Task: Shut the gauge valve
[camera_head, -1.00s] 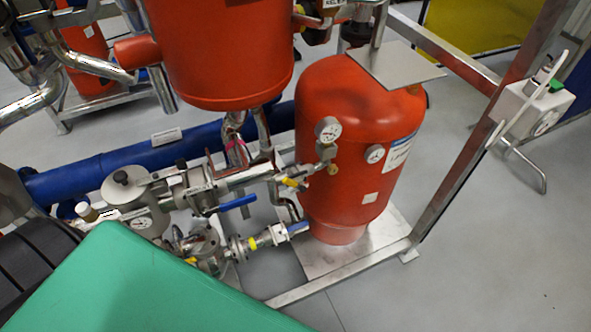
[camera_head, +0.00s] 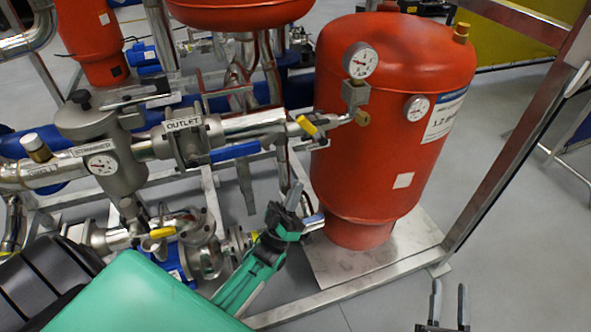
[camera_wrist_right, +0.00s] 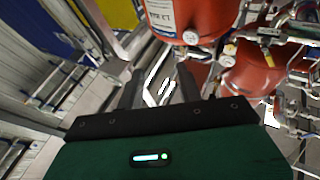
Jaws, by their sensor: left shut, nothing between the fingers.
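A round white dial gauge (camera_head: 360,60) stands on the red tank's left shoulder. Beneath it is a small grey valve body (camera_head: 355,93) with a brass end (camera_head: 362,118), at the end of a thin line from the outlet pipe. A yellow lever (camera_head: 307,125) sits on that line, just left of the tank. My left gripper (camera_head: 290,196) is shut and empty, below the yellow lever and apart from it. My right gripper (camera_head: 449,292) is open and empty at the lower right, over the floor; its spread fingers also show in the right wrist view (camera_wrist_right: 160,85).
The red tank (camera_head: 392,150) stands on a metal plate (camera_head: 420,240). A slanted frame post (camera_head: 510,150) stands right.

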